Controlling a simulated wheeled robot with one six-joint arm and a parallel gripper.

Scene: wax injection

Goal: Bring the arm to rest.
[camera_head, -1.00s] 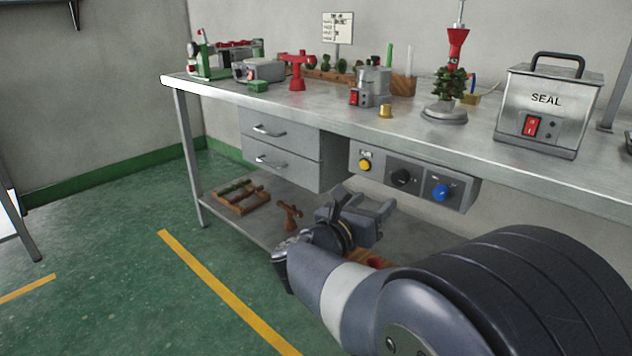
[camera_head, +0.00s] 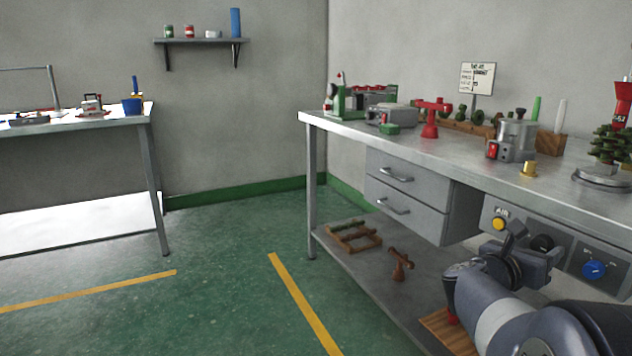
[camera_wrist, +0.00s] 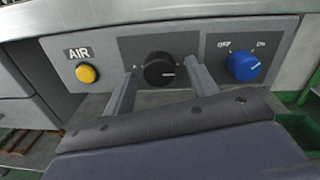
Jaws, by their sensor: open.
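My gripper (camera_head: 540,258) is at the lower right of the head view, in front of the control panel under the bench top. In the wrist view my gripper (camera_wrist: 161,74) is open, its two fingers pointing at the panel with nothing held between them. The black knob (camera_wrist: 160,70) shows between the fingers; I cannot tell how far off it is. The yellow AIR button (camera_wrist: 87,73) is to the left and the blue knob (camera_wrist: 243,66) to the right. My arm reaches in from the lower right.
The metal bench (camera_head: 340,128) carries tools and machines. Its drawers (camera_head: 408,190) are shut, and its lower shelf (camera_head: 372,272) holds a wooden rack (camera_head: 354,238). Another table (camera_head: 70,122) stands at left. The green floor between is clear, with yellow lines (camera_head: 300,300).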

